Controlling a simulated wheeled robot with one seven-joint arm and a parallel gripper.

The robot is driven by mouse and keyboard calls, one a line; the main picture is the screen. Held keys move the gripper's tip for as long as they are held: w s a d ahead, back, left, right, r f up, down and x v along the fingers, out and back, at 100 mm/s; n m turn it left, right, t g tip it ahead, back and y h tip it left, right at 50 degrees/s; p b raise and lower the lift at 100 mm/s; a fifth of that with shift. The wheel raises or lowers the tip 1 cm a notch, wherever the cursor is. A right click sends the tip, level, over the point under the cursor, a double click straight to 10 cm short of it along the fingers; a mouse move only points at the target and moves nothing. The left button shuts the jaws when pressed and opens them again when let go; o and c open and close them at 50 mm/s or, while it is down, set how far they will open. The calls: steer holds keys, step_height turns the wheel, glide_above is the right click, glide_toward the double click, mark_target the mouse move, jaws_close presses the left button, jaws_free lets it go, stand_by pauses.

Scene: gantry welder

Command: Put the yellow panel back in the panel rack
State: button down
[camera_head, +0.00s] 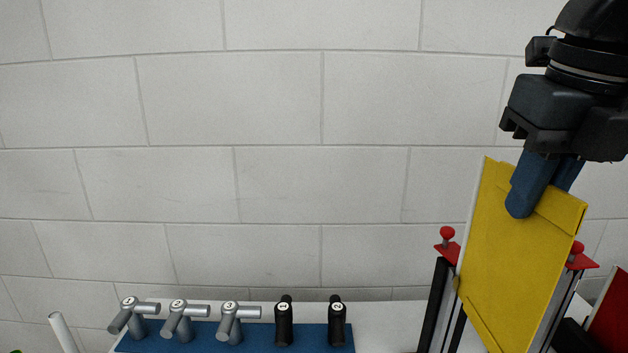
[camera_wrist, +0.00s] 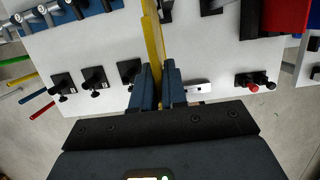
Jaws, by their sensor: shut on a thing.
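The yellow panel (camera_head: 515,262) hangs from my gripper (camera_head: 543,188) at the right of the head view, slightly tilted. My gripper is shut on its top edge. The panel also shows nearly edge-on between the fingers (camera_wrist: 159,88) in the wrist view (camera_wrist: 153,40). The panel rack (camera_head: 436,300) has dark uprights with red caps and red knobs on both sides of the panel. The panel covers the middle of the rack in the head view. Its lower edge runs to the bottom of the picture, so I cannot tell whether it is in the rack's slots.
A blue strip (camera_head: 255,336) with several grey and black numbered handles lies at the lower left on the white table (camera_head: 385,318). A red thing (camera_head: 612,318) stands at the lower right. Black clamps (camera_wrist: 94,80) line the near table edge in the wrist view.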

steer(key=shift+w+p+v, duration=0.25)
steer(key=shift+p+v, duration=0.15)
steer(key=shift+v, duration=0.7)
steer(key=shift+w+p+v, duration=0.25)
steer(key=shift+p+v, duration=0.1)
steer(key=shift+v, duration=0.7)
steer(key=shift+w+p+v, duration=0.3)
steer(key=shift+p+v, duration=0.1)
steer(key=shift+v, duration=0.7)
steer(key=shift+r, duration=0.2)
